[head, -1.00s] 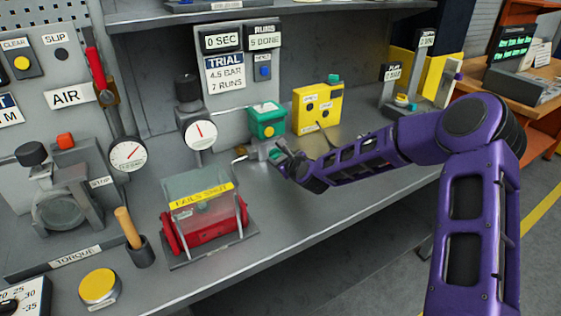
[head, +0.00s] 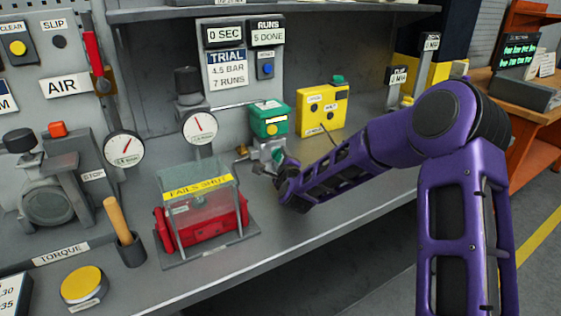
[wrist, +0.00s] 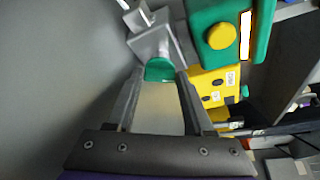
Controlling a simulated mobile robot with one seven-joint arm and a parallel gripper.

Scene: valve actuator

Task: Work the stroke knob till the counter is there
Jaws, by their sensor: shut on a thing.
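The stroke knob appears to be the green knob (wrist: 160,70) on a small grey metal block (wrist: 152,40). My gripper (wrist: 162,78) is shut on it, one finger on each side. In the head view my gripper (head: 277,165) is at this block, below the green box (head: 269,120), and mostly hides the knob. The counter (head: 268,33), labelled RUNS, reads 5 DONE. The trial card (head: 227,70) reads 4.5 BAR, 7 RUNS. The timer display (head: 225,35) reads 0 SEC.
A red actuator (head: 205,222) under a clear guard marked FAILS SHUT stands left of my gripper. A gauge (head: 200,127) is behind it. A yellow box (head: 321,108) stands right of the green box. The bench front edge (head: 290,236) is clear.

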